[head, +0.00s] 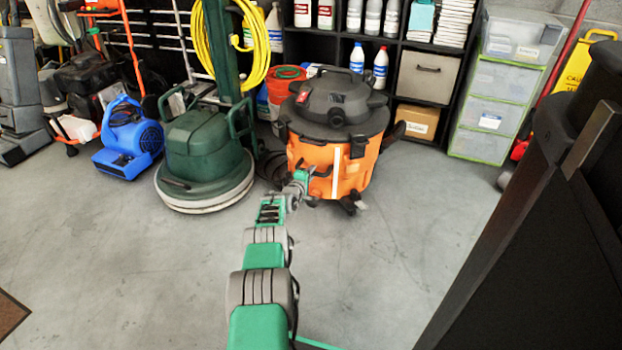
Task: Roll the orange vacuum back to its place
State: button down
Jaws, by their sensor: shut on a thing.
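The orange vacuum (358,174) stands upright on the floor at the centre back, with a dark lid and small casters. It is in front of the shelf and beside the green floor machine. My arm reaches forward to its front left side. My gripper (308,177) is shut on the vacuum there, at what looks like a dark front handle. The fingertips are small and partly hidden against the vacuum. A thin green line (318,344) shows on the floor at the bottom edge, partly hidden by my arm.
The green floor machine (196,150) stands close left of the vacuum, with a blue blower (130,140) further left. A shelf (415,62) and clear drawers (482,110) line the back. A dark panel (545,220) blocks the right. The floor in front is clear.

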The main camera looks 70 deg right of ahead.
jog(key=shift+d+r, duration=0.1)
jog(key=shift+d, duration=0.3)
jog(key=shift+w, duration=0.1)
jog(key=c, duration=1.3)
grip_release()
jog(key=p+v, duration=0.6)
jog(key=v, duration=0.1)
jog(key=shift+a+p, duration=0.4)
jog(key=shift+a, duration=0.05)
